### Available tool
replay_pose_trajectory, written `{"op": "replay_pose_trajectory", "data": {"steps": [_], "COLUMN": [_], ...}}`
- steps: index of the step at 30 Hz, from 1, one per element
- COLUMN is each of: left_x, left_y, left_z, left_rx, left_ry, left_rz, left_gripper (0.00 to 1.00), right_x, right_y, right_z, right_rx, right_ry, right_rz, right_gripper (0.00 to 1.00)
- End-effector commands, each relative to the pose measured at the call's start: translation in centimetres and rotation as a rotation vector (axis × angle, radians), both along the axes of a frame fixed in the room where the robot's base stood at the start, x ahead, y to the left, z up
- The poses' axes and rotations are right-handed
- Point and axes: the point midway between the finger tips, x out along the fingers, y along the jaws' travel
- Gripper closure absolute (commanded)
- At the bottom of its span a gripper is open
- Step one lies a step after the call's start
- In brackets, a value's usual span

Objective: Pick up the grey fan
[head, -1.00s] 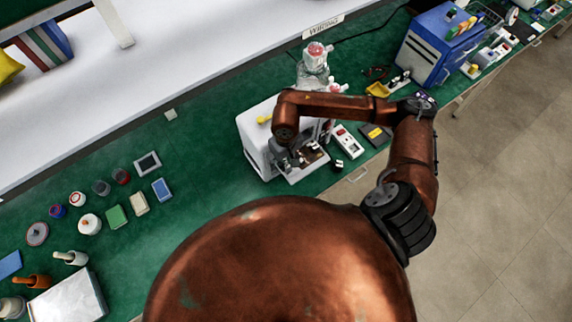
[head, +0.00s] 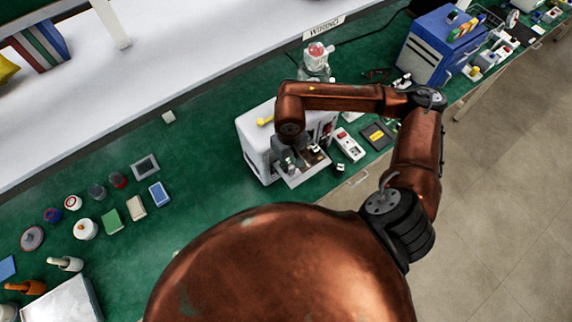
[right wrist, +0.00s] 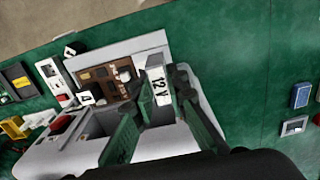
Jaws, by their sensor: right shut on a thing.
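A pale grey slab marked "12 V" (right wrist: 157,82) stands between the fingers of my right gripper (right wrist: 157,100) in the right wrist view. It is seen edge-on and looks like the grey fan. The gripper is shut on it. In the head view my right gripper (head: 290,160) points down at the open front of a white machine (head: 255,150), and the fan is too small to tell there. Whether the fan still touches the machine's tray (head: 308,176) cannot be told. My left gripper is not in view.
A brown circuit board (right wrist: 100,85) lies in the machine's tray. A white and red device (head: 348,145) and a dark box (head: 378,135) stand to the right. Small jars and boxes lie left on the green bench (head: 215,195), with clear room between.

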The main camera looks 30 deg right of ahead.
Motion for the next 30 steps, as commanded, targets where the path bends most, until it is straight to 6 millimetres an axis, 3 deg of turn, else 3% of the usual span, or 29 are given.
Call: {"op": "replay_pose_trajectory", "data": {"steps": [5, 15, 30], "left_x": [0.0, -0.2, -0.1], "left_y": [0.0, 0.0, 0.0], "left_z": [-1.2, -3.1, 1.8], "left_rx": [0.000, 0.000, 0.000], "left_ry": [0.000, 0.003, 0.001], "left_rz": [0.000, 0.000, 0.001], "left_gripper": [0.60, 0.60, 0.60], "right_x": [-2.8, -9.5, -11.2], "right_y": [0.2, 0.6, 1.0], "right_z": [3.3, 6.3, 7.5], "right_rx": [0.000, -0.001, 0.002], "right_ry": [-0.007, -0.004, -0.001], "right_rz": [0.004, 0.004, 0.021], "right_gripper": [1.00, 1.00, 1.00]}}
